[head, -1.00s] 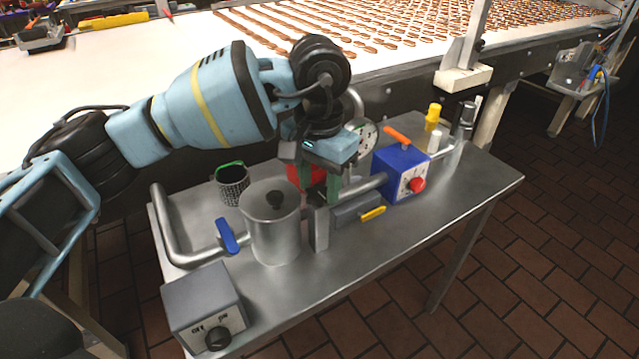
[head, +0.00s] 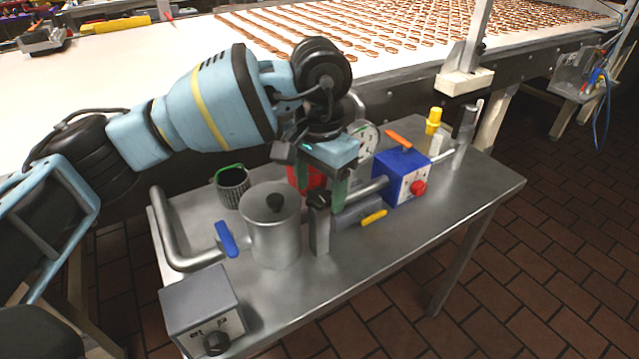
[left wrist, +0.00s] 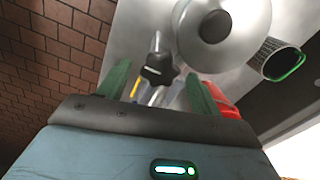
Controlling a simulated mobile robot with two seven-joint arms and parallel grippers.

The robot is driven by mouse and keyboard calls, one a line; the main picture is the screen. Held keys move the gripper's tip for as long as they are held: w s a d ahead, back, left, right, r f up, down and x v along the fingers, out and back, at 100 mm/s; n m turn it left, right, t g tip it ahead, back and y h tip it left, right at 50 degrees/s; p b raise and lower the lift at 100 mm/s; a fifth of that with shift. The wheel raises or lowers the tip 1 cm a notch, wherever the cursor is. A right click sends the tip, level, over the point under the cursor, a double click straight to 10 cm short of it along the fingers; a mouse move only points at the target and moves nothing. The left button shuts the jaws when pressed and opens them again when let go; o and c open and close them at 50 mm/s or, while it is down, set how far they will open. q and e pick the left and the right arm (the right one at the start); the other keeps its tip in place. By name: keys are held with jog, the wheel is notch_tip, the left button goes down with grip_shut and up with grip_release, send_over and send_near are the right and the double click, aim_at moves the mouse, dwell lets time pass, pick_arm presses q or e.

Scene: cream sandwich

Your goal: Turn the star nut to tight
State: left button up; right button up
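The star nut (head: 319,200) is a black lobed knob on top of an upright metal post (head: 320,232), beside the steel pot (head: 273,232). My left gripper (head: 331,196) hangs over the table with its green fingers pointing down, close to the nut. In the left wrist view the fingers are spread apart, and the star nut (left wrist: 158,68) shows in the gap between them. The gripper (left wrist: 160,80) looks open, and I see no contact with the nut. My right gripper is in neither view.
A red part (head: 304,176) stands behind the gripper. A blue box (head: 401,177) with a red knob, a pressure gauge (head: 364,138) and pipes are close by. A grey switch box (head: 203,308) stands at the front left. The table's right part (head: 470,200) is clear.

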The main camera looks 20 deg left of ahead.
aim_at(320, 196)
pick_arm(q)
jog(key=shift+r, duration=3.9)
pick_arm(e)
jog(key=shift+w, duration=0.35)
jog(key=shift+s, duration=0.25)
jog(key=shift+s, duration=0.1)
